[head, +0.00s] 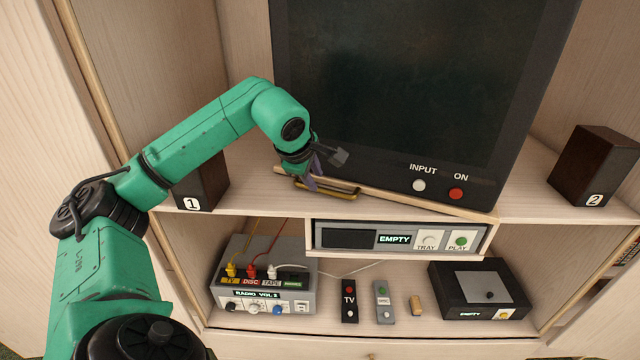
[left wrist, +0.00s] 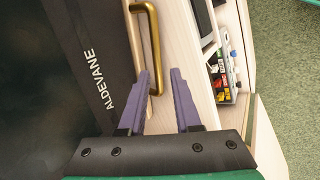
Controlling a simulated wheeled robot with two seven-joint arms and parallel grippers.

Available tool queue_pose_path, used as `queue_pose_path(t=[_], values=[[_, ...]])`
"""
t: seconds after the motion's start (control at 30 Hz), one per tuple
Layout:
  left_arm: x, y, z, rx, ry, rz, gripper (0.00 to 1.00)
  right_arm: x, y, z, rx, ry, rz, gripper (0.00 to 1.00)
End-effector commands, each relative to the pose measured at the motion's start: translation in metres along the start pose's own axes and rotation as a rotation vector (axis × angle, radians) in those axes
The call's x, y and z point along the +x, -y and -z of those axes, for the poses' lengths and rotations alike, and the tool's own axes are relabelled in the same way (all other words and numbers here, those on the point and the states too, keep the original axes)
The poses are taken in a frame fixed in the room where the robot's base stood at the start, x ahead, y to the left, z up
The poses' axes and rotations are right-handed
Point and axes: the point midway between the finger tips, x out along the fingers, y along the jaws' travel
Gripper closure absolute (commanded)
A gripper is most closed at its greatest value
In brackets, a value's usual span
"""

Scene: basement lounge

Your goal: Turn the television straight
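The television (head: 420,80) is a large dark set with a white INPUT button and a red ON button. It stands on a pale wooden board (head: 400,198) on the upper shelf, turned so its front slants against the shelf edge, right end nearer me. A brass handle (head: 340,193) is on the board's left front; it also shows in the left wrist view (left wrist: 156,40). My left gripper (head: 316,178) is at this handle. Its purple fingers (left wrist: 165,75) are apart, with the handle's near end between their tips; contact is unclear. My right gripper is out of view.
Speaker 1 (head: 203,185) stands left, close to my arm, and speaker 2 (head: 597,165) right. Below are a disc player (head: 400,238), a radio (head: 262,290) with cables, two remotes (head: 349,300) (head: 384,302) and a black box (head: 484,290).

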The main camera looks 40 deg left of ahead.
Motion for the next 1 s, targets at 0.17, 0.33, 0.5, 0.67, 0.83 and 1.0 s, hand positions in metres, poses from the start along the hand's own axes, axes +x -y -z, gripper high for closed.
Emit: queue_pose_path(t=[0.17, 0.33, 0.5, 0.67, 0.83, 1.0], values=[[0.037, -0.002, -0.001, -0.002, 0.002, 0.004, 0.68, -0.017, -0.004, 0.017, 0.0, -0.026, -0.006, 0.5], [0.055, -0.001, 0.0, -0.002, 0.001, 0.0, 0.68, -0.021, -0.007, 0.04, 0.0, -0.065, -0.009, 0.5], [0.057, 0.0, 0.0, -0.002, 0.001, 0.0, 0.68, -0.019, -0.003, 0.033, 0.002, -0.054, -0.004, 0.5], [0.057, 0.0, 0.0, -0.002, 0.001, 0.0, 1.0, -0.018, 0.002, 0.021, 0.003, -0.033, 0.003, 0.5], [0.057, 0.0, 0.0, -0.001, 0.001, 0.002, 1.0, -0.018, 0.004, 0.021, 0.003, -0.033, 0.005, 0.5], [0.057, 0.001, 0.0, -0.001, 0.0, 0.004, 1.0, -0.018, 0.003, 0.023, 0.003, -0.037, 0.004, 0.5]])
